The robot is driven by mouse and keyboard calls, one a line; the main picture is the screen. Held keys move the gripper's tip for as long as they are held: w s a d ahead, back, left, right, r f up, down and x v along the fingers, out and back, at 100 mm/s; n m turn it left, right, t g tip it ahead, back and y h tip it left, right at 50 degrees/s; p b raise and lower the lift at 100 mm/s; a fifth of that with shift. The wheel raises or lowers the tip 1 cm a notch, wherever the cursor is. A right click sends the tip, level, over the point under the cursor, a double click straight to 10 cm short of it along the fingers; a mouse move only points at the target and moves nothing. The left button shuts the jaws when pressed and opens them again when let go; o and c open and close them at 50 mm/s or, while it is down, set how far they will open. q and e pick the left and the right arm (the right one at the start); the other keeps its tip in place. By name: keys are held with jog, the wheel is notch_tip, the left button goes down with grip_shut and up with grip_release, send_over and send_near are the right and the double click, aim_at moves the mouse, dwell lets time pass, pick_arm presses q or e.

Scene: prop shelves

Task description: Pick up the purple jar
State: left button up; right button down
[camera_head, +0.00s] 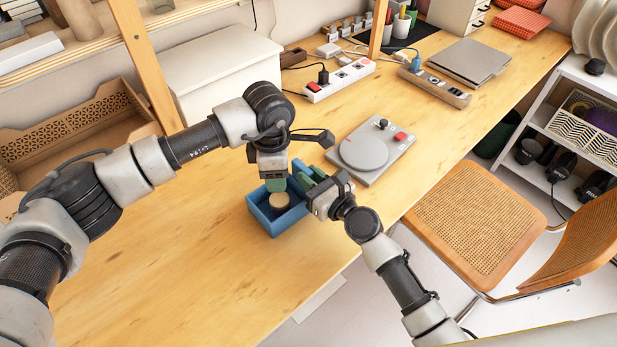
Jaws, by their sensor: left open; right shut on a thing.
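A jar with a round tan lid (281,202) stands in a small open blue bin (270,227) near the table's front edge. Its body below the lid is dark and mostly hidden, so its purple colour is hard to make out. My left gripper (275,185) points down just above and behind the lid, open, with green fingertips. My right gripper (308,177) comes in from the right and is shut on the bin's right side wall; its arm and fingers hide that part of the wall.
A grey turntable-like device (366,148) lies just behind and right of the bin. Power strips (339,79) and a closed laptop (469,62) are farther back. A wicker chair (474,217) stands at the right. The table left of the bin is clear.

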aim_at(278, 199)
pick_arm(q)
jog(key=shift+o, duration=1)
jog(key=m, duration=0.3)
jog(key=r+m, duration=0.1)
jog(key=m, duration=0.1)
jog(key=shift+s+a+t, duration=0.15)
jog(key=shift+a+t, duration=0.15)
jog(key=shift+a, duration=0.05)
notch_tip(278, 199, down, 5)
jog(key=m, duration=0.4)
jog(key=m+t+h, duration=0.1)
jog(key=m, duration=0.3)
jog(key=shift+f+m, duration=0.15)
jog(key=shift+m, duration=0.15)
jog(key=shift+d+f, duration=0.15)
jog(key=shift+f, duration=1.2)
jog(key=shift+d+f, duration=0.15)
jog(key=shift+f, duration=1.2)
